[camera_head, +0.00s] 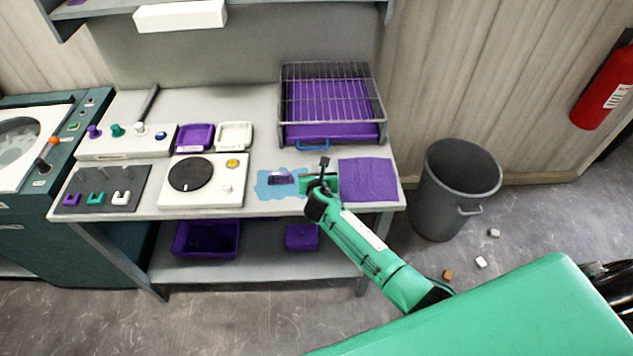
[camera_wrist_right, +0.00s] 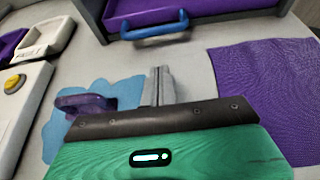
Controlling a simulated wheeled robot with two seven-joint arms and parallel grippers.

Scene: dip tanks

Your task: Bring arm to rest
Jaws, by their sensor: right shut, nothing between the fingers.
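My right arm reaches from the lower right to the front edge of the workbench (camera_head: 262,158). My right gripper (camera_head: 323,164) is over the bench front, between a blue patch (camera_head: 264,189) and a purple cloth (camera_head: 368,180). In the right wrist view the gripper fingers (camera_wrist_right: 159,86) are together with nothing between them. A small purple piece (camera_head: 282,178) lies on the blue patch, just left of the gripper; it also shows in the right wrist view (camera_wrist_right: 84,104). My left gripper is not in view.
A wire rack (camera_head: 330,95) over a purple tray stands at the back right of the bench. A white device with a black disc (camera_head: 205,181) stands left. A grey bin (camera_head: 450,190) stands right of the bench. Small blocks (camera_head: 481,262) lie on the floor.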

